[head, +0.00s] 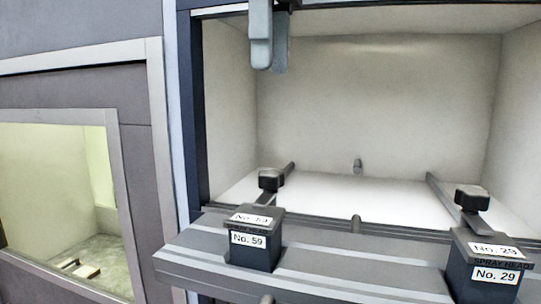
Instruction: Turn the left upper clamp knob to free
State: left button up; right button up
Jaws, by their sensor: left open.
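My left gripper (270,66) hangs down from the top edge, in front of the chamber opening. Its two pale blue-grey fingers overlap in this view; it is open, with nothing seen between them. A black knob-like head (271,180) sits on a bar above the left box, well below the gripper and apart from it. A similar black head (473,197) is above the right box. I cannot tell whether either is a clamp knob; no part is marked as the left upper clamp knob. My right gripper is out of view.
Dark boxes labelled "No. 59" (255,255) and "No. 29" (487,278), both marked as spray heads, stand on the grey front ledge (340,262). A window (50,185) is at left.

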pick_arm(q)
jog(key=s+f, duration=0.1)
jog(key=f, duration=0.1)
send_over(270, 172)
notch_tip(270, 172, down, 4)
notch_tip(270, 172, down, 5)
jog(key=shift+f, duration=0.7)
jog(key=shift+s+f, duration=0.1)
jog(key=shift+f, duration=0.25)
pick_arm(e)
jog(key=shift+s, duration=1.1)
pick_arm(q)
jog(key=c, duration=1)
